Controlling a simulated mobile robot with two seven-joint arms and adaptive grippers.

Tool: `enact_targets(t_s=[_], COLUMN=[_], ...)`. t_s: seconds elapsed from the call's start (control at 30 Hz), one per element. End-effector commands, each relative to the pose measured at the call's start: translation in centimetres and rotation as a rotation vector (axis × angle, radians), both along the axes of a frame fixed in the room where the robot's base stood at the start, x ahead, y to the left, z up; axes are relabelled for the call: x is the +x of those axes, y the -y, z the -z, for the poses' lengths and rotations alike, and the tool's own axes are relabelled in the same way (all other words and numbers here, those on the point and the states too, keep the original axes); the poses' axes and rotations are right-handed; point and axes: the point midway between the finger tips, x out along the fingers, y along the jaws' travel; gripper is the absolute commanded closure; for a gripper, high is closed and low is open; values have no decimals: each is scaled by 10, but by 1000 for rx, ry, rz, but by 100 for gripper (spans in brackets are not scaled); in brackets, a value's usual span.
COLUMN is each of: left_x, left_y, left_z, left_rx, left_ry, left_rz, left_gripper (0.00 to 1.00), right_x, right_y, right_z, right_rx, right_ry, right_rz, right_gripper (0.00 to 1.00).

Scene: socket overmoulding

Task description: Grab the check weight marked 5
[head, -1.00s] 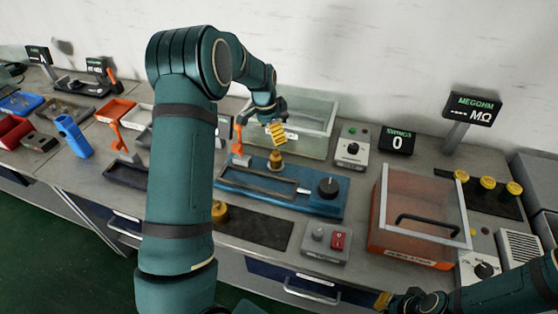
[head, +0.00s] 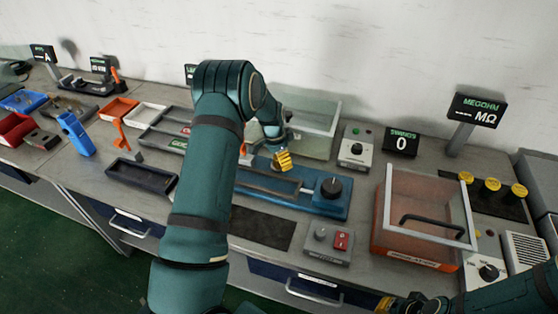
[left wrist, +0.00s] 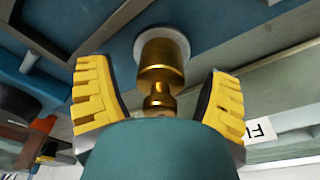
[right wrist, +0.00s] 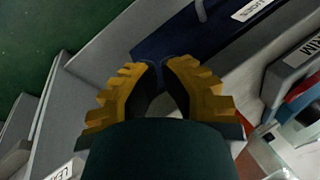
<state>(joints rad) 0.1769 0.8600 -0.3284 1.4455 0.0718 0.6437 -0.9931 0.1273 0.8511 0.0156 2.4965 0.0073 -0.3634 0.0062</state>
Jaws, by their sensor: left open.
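A brass check weight (left wrist: 162,65) with a narrow neck and knob stands on a pale round spot on the blue fixture (left wrist: 215,35) in the left wrist view. No number shows on it. My left gripper (left wrist: 158,90) is open, with its yellow fingers on either side of the weight and gaps between. In the head view my left gripper (head: 284,160) is low over the blue fixture (head: 315,205) and hides the weight. My right gripper (right wrist: 160,68) is empty, its fingertips close together. In the head view it is at the bottom edge (head: 385,303).
An orange box with a clear lid and black handle (head: 425,222) stands right of the fixture. A switch box (head: 328,243) is in front and a greenish clear tank (head: 315,125) behind. Several yellow-capped posts (head: 492,185) stand at the far right.

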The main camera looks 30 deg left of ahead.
Motion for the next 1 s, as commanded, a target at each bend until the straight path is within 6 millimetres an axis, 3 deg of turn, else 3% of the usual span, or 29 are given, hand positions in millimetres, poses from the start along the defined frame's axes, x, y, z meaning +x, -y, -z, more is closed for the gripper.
enact_targets(t_s=[0.23,0.47,0.87,1.0], left_x=[1,1,1,2], left_y=[0,0,0,0], left_z=[2,2,1,-9], left_rx=[0,0,0,1], left_ry=[1,1,4,5], left_rz=[-1,0,0,1], left_gripper=[20,100,100,100], right_x=[0,0,0,0], right_y=[0,0,0,0], right_z=[0,0,0,-1], right_rx=[0,0,0,0], right_ry=[0,0,0,1], right_rz=[0,0,0,0], right_gripper=[100,100,100,100])
